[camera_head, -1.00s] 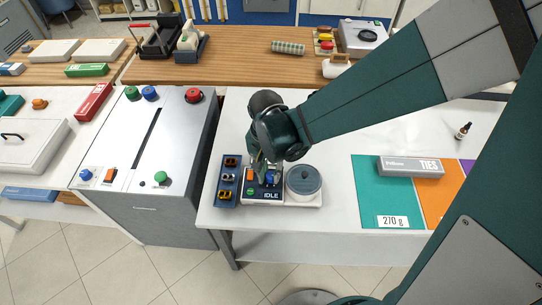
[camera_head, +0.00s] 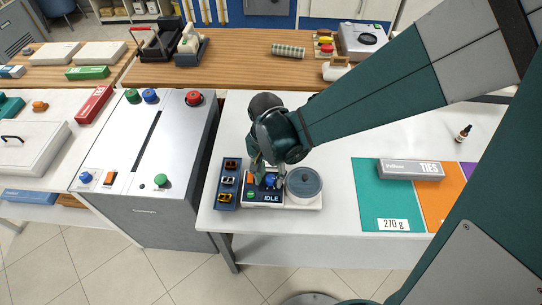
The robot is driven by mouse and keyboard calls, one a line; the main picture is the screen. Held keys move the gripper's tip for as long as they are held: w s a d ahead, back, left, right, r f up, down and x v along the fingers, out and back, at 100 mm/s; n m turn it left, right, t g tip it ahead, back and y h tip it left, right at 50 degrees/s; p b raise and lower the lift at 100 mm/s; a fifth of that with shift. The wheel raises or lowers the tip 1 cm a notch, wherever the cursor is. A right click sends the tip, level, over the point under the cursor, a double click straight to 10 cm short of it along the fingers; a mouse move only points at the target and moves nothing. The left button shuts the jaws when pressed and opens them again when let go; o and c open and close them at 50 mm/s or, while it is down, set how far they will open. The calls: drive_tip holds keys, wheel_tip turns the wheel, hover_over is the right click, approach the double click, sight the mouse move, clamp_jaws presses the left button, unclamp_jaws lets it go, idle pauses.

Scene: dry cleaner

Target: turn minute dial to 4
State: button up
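A small white device (camera_head: 298,206) stands near the front left of the white table. Its dark panel (camera_head: 259,198) carries an orange part (camera_head: 250,179), a green button (camera_head: 250,194), a blue dial (camera_head: 271,182) and the word IDLE. A grey round lidded pot (camera_head: 304,183) sits on its right side. My gripper (camera_head: 263,178) points down over the panel, at or just beside the blue dial, and partly hides it. I cannot tell whether the fingers touch the dial or how far apart they are. Any dial numbers are too small to read.
A blue tray with several small clips (camera_head: 228,183) stands directly left of the device. A grey machine with buttons (camera_head: 150,150) stands further left. The table between pot and mat is clear.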

sight(269, 178)
drive_tip(key=shift+r, duration=0.1)
wheel_tip(269, 178, up, 12)
drive_tip(key=shift+a, duration=0.2)
idle(0.8)
idle(0.5)
drive_tip(key=s+d+r+n+t, duration=0.1)
drive_tip(key=s+d+r+t, duration=0.1)
drive_tip(key=d, duration=0.6)
drive_tip(key=s+d+r+n+t, duration=0.1)
drive_tip(key=s+d+r+t, duration=0.1)
drive_tip(key=d, duration=0.7)
drive_tip(key=s+d+r+n+t, duration=0.2)
drive_tip(key=d+r+t, duration=0.1)
drive_tip(key=d+r, duration=0.3)
drive_tip(key=shift+s+d, duration=0.15)
drive_tip(key=shift+d, duration=1.15)
drive_tip(key=shift+r, duration=0.1)
idle(2.2)
